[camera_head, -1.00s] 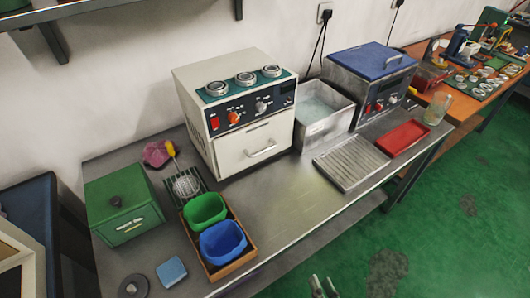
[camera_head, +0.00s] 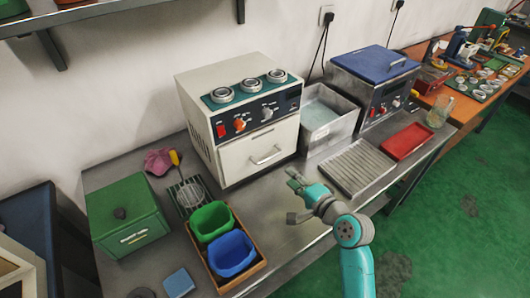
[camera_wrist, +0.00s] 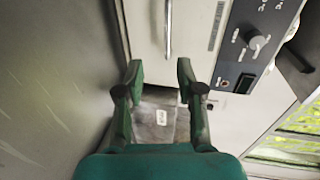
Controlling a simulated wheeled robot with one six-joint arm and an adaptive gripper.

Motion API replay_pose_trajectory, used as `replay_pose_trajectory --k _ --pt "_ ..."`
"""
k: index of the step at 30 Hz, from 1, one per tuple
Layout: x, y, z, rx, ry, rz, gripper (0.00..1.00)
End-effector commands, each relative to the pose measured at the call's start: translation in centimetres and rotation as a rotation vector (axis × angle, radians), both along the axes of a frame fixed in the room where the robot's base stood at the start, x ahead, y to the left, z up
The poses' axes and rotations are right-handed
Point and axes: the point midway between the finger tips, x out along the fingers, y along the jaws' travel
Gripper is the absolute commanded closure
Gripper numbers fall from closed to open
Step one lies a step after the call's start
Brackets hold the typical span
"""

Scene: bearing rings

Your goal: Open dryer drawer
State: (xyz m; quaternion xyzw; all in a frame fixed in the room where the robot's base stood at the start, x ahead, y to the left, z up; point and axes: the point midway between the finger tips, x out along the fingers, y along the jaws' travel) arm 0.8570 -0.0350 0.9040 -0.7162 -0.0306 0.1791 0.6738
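The dryer is a white box (camera_head: 235,160) with a dark control panel on its upper front. Its drawer front (camera_head: 250,160) is flush with the body and looks closed. The drawer's bar handle (camera_head: 267,156) is a short silver bar; in the wrist view it runs vertically (camera_wrist: 168,32) near the top. My gripper (camera_head: 292,198) is in front of the dryer, to the lower right of the handle and apart from it. In the wrist view my gripper (camera_wrist: 160,72) is open and empty, its two fingertips spread below the handle in the picture.
Round metal rings (camera_head: 249,87) sit on the dryer's top. A grey metal bin (camera_head: 325,128) stands close to its right, with a ribbed tray (camera_head: 355,167) and red tray (camera_head: 405,141) beyond. Blue and green bins in a wooden tray (camera_head: 222,283) are at front left. Bare bench lies before the dryer.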

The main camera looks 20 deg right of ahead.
Motion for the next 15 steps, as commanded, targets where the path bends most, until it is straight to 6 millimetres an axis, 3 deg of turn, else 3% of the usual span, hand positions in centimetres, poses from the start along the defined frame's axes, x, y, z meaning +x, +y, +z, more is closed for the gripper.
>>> replay_pose_trajectory --k 8,15 --pt "1.9 0.2 0.7 0.029 0.002 0.016 0.63" --pt "5.5 1.4 -0.1 0.027 0.001 0.015 0.63"
